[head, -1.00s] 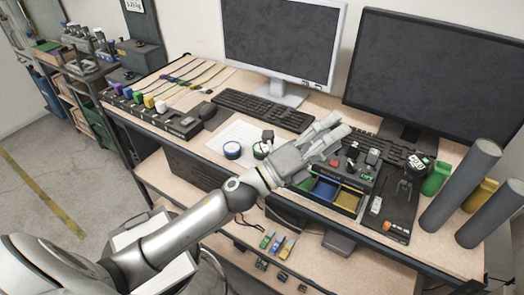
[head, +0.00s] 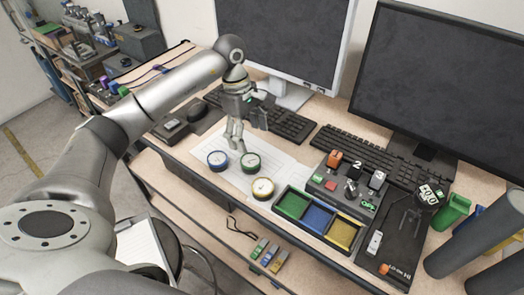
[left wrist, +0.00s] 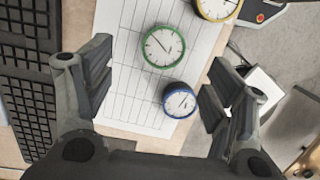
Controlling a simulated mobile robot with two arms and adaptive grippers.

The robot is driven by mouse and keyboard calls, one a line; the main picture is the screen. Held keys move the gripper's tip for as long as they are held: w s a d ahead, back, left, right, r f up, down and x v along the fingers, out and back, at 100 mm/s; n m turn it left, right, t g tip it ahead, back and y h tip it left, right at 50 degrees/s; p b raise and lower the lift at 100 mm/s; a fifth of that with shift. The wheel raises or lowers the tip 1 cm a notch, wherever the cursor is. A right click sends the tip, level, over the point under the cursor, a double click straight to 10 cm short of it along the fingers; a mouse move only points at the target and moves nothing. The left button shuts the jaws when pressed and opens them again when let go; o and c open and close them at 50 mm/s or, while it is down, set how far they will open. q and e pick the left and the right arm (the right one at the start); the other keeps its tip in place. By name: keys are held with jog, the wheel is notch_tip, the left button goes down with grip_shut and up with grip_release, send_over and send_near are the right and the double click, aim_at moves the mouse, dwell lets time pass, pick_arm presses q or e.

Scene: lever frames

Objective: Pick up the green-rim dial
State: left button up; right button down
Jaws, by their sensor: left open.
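The green-rim dial (head: 251,162) lies face up on a white gridded sheet (head: 200,146) on the desk. The blue-rim dial (head: 218,160) lies to its left and a yellow-rim dial (head: 263,188) in front of it. My left gripper (head: 236,147) is open and empty, pointing down just behind the dials. In the left wrist view (left wrist: 158,85) the green-rim dial (left wrist: 164,47) shows beyond and between the fingers, with the blue-rim dial (left wrist: 179,100) nearer the right finger. Neither finger visibly touches a dial. My right gripper is not in view.
A tray with green, blue and yellow compartments (head: 276,208) stands to the right of the dials. A keyboard (head: 290,124) and monitors stand behind. A black board with tools (head: 392,240) lies at the right. The desk's front edge is close to the dials.

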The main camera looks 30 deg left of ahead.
aim_at(250, 160)
pick_arm(q)
jog(key=shift+a+f, duration=0.25)
jog(key=shift+a, duration=0.05)
jog(key=shift+s+d+f+p, duration=0.15)
jog(key=shift+s+f+p, duration=0.2)
jog(key=shift+f+p, duration=0.1)
jog(key=f, duration=0.2)
jog(key=s, duration=0.1)
jog(key=shift+d+f+p, duration=0.25)
jog(key=shift+f+p, duration=0.15)
jog(key=shift+w+f, duration=0.2)
jog(key=shift+f, duration=0.1)
jog(key=f+p, duration=0.3)
jog(key=f, duration=0.1)
jog(key=shift+w+d, duration=0.25)
jog(key=shift+f, duration=0.6)
jog(key=shift+c, duration=1.2)
jog(key=c, duration=0.7)
jog(key=shift+c, duration=1.1)
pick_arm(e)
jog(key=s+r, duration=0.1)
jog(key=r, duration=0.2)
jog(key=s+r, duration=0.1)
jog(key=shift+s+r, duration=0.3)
